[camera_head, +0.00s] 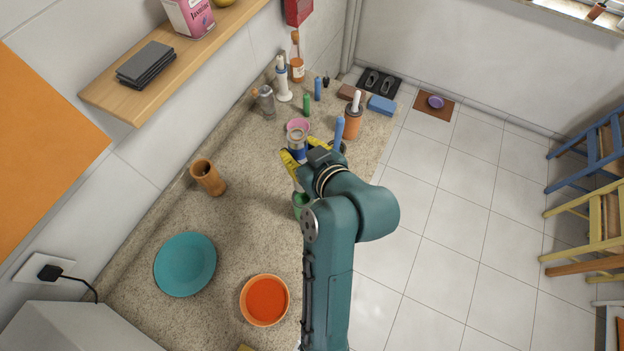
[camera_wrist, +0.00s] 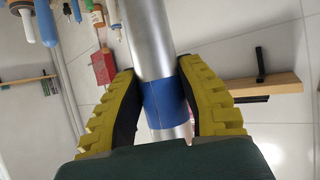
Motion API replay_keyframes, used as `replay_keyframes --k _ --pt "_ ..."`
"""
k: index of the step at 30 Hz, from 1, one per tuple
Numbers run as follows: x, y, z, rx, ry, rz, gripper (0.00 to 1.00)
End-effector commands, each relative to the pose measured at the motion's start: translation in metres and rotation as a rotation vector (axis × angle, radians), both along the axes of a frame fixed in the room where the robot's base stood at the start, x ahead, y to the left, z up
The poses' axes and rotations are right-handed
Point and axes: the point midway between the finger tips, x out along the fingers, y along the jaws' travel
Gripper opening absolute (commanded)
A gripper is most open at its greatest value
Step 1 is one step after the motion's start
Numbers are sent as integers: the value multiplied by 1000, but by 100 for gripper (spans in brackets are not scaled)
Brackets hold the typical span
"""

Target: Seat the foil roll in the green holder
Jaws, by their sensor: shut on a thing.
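My gripper (camera_head: 297,157), with yellow ribbed fingers, is shut on the foil roll (camera_head: 297,141), a silver cylinder with a blue band. In the wrist view, both fingers of my gripper (camera_wrist: 160,100) press on the sides of the foil roll (camera_wrist: 161,101) at the blue band. The roll's silver length runs up out of that picture. A green holder (camera_head: 300,205) shows in the head view just below the gripper, partly hidden by my arm. I cannot tell whether the roll's lower end touches the holder or is in it.
Bottles and upright rolls stand behind the gripper, including a blue roll (camera_head: 339,130) and an orange holder (camera_head: 353,122). A wooden shelf (camera_head: 172,70) overhangs the left.

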Motion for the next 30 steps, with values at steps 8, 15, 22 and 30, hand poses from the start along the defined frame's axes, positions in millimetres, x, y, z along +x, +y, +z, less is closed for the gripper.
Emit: replay_keyframes --k 8,15,22,30 --pt "-1 -6 -49 2 7 -10 0" --pt "0 -5 -82 1 6 -9 0" --pt "1 -6 -98 -1 0 -10 0" --pt "0 -5 -98 0 2 -9 60"
